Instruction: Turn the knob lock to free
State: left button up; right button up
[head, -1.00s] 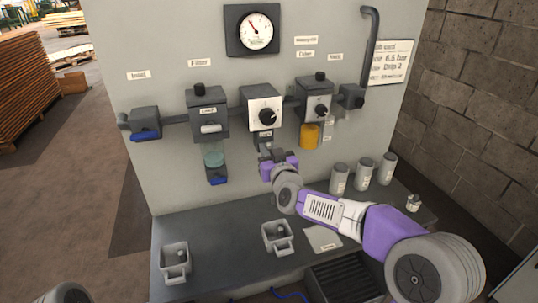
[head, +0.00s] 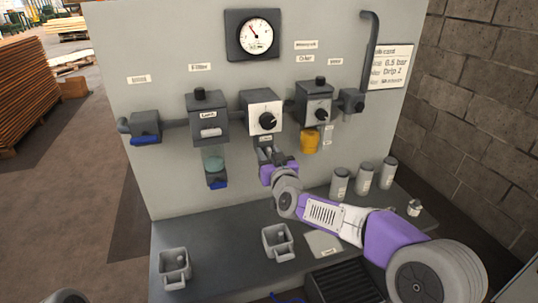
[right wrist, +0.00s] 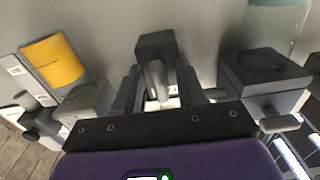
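A white-faced regulator box with a black round knob (head: 267,120) sits mid-panel in the head view. Just below it is a small dark fitting with a grey lever, seen in the right wrist view as the grey lever (right wrist: 156,80) on a dark block (right wrist: 156,45). I cannot read which part is labelled as the lock. My right gripper (head: 268,160) is at this fitting, under the knob. In the right wrist view its two dark fingers stand on either side of the lever, with gaps visible; it is open. My left gripper is not in view.
A filter unit (head: 208,118) with a clear bowl is to the left. A lubricator box (head: 313,103) with an orange bowl (head: 309,139) is to the right. A gauge (head: 254,36) is above. Grey cups (head: 277,242) and several canisters (head: 364,177) stand on the bench.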

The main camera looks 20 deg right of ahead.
jog(key=shift+s, duration=0.1)
jog(key=s, duration=0.7)
jog(key=shift+s+d, duration=0.15)
jog(key=shift+s, duration=0.05)
